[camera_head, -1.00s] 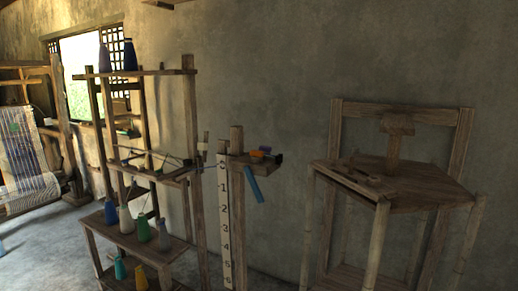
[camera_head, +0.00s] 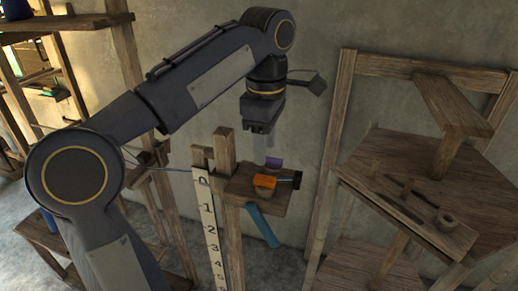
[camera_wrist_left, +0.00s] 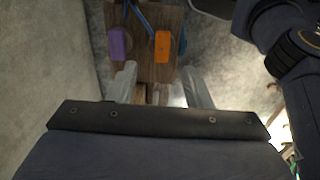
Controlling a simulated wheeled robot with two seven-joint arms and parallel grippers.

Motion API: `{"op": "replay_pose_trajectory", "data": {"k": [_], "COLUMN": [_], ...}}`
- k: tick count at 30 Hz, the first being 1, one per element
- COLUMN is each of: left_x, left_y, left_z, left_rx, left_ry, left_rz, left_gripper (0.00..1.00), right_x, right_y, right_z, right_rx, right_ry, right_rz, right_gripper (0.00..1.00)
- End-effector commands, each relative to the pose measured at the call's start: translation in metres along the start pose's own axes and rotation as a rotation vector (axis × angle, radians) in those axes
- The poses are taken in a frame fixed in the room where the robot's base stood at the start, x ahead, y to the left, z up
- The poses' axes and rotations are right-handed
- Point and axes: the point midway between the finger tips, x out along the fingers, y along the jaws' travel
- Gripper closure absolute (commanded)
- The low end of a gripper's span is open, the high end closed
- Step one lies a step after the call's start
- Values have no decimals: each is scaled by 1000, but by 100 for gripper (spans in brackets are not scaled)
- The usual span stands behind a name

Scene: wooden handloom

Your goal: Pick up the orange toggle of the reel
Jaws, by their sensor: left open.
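The orange toggle (camera_head: 264,182) lies on a small wooden shelf (camera_head: 238,188) fixed to a post; it also shows in the left wrist view (camera_wrist_left: 162,46). A purple toggle (camera_head: 274,163) is beside it, also visible in the left wrist view (camera_wrist_left: 118,43). My left gripper (camera_head: 268,148) points down above the shelf, apart from the orange toggle. In the left wrist view its two pale fingers (camera_wrist_left: 160,84) are spread with nothing between them touching. My right gripper is not in view.
A blue strip (camera_head: 262,226) hangs below the shelf. A numbered scale (camera_head: 209,215) stands left of the post. A wooden stand (camera_head: 410,165) with tools on its top is on the right. A wooden rack (camera_head: 120,40) is behind my arm on the left.

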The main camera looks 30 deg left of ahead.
Motion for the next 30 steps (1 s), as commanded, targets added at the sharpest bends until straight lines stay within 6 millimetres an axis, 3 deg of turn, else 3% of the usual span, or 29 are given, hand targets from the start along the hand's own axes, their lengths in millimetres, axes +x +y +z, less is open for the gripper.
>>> {"op": "replay_pose_trajectory", "data": {"k": [11, 18, 28, 30], "left_x": [34, 68, 76, 76], "left_y": [-1, -4, -4, -4], "left_z": [-1, 0, 1, 1], "left_rx": [-31, -29, -27, -27], "left_ry": [2, 1, -1, -1], "left_rz": [-8, -7, -4, -4], "left_gripper": [55, 55, 55, 64], "right_x": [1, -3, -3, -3], "right_y": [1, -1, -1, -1], "right_z": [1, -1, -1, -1], "right_rx": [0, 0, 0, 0], "right_ry": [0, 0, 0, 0], "right_rz": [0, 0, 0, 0], "right_gripper": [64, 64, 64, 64]}}
